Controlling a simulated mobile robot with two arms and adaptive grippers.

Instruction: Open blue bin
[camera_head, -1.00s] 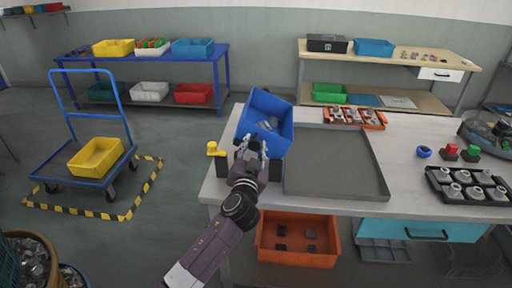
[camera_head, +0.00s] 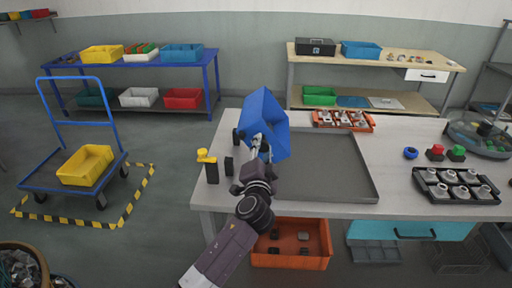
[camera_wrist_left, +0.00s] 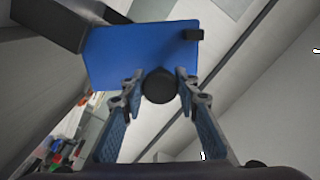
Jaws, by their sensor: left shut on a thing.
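The blue bin (camera_head: 262,112) stands steeply tilted above the left end of the white table, its opening turned to the right toward the grey tray. My left gripper (camera_head: 258,146) is at the bin's lower front. In the left wrist view, my left gripper (camera_wrist_left: 160,84) is shut on a round black knob (camera_wrist_left: 159,88) in front of the blue bin's face (camera_wrist_left: 135,52). The bin's inside is mostly hidden. My right gripper is not in view.
A shallow grey tray (camera_head: 335,186) lies right of the bin. A yellow-topped black post (camera_head: 206,158) stands at the table's left edge. An orange rack (camera_head: 343,120) and a black parts tray (camera_head: 455,196) are farther right. An orange crate (camera_head: 290,258) is below.

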